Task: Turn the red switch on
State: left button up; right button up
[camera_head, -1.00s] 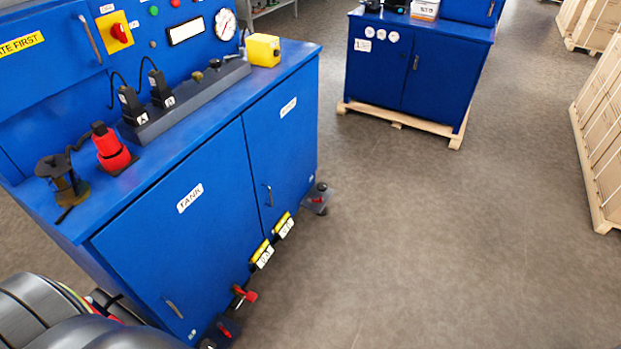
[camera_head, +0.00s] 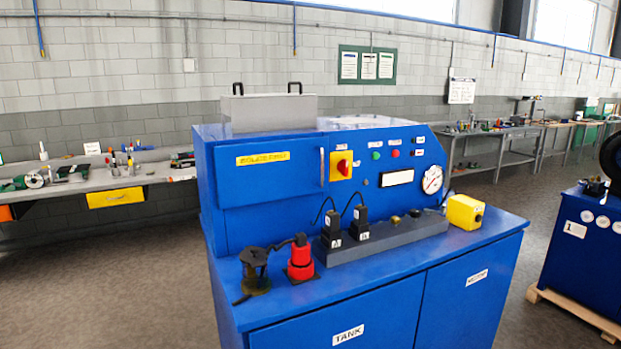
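The red switch (camera_head: 343,166) is a red rotary knob on a yellow square plate. It sits on the upright front panel of the blue machine (camera_head: 240,224), just right of a door handle. The knob looks slightly tilted; I cannot tell its setting for sure. Neither of my grippers shows in the head view.
On the machine's ledge stand a red plug (camera_head: 300,259), a black fitting (camera_head: 255,270), a dark grey block (camera_head: 385,240) with two black connectors, and a yellow box (camera_head: 465,212). A workbench (camera_head: 160,178) stands behind left. Another blue cabinet (camera_head: 585,255) is at right. Floor between is clear.

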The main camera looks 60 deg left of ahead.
aim_at(343, 166)
jog(key=u, duration=1.85)
